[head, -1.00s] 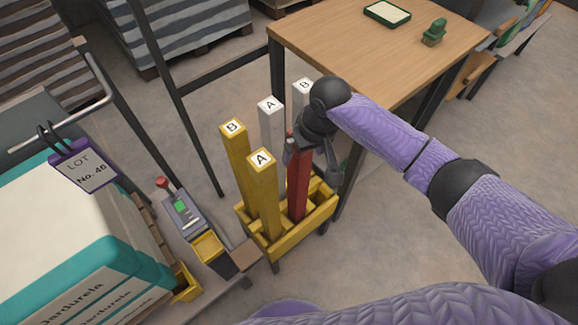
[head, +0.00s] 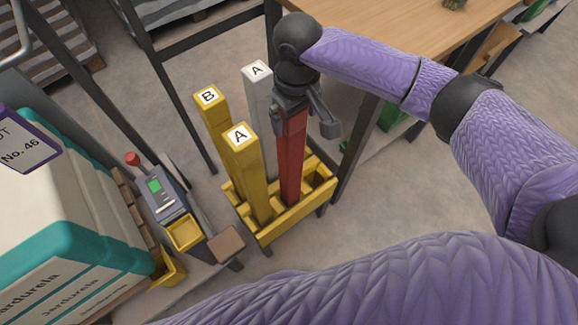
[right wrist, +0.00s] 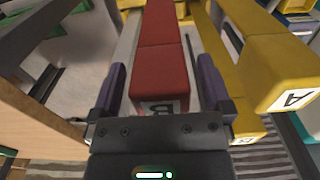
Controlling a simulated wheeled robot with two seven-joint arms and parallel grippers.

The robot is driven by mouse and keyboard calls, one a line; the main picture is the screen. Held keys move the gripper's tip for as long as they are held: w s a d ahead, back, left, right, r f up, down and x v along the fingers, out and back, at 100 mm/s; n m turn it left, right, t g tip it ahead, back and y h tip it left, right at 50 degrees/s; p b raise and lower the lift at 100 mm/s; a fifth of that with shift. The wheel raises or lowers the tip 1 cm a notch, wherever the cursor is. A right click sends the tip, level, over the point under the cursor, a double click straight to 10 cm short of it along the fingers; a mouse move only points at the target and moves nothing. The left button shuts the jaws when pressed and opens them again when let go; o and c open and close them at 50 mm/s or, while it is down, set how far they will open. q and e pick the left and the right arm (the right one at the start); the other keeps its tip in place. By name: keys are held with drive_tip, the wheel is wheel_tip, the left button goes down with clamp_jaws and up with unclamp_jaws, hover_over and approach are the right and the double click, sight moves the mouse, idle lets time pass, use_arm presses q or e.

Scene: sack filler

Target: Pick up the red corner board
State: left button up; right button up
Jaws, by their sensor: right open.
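The red corner board (head: 292,160) stands upright in the yellow rack (head: 296,227), its top end hidden under my right gripper in the head view. My right gripper (head: 303,120) is open, over the top of the board. In the right wrist view the red board (right wrist: 162,60) lies between the two purple fingers (right wrist: 163,82), with a gap visible on the right side. Its labelled end, with a letter that looks like B, is close to the palm and partly hidden. My left gripper is not in view.
Two yellow boards, B (head: 213,115) and A (head: 243,160), stand close left of the red one. A white board A (head: 258,100) stands behind. A wooden table (head: 400,45) is at the back right. A control box (head: 165,195) stands left of the rack.

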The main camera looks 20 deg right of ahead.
clamp_jaws()
idle(0.4)
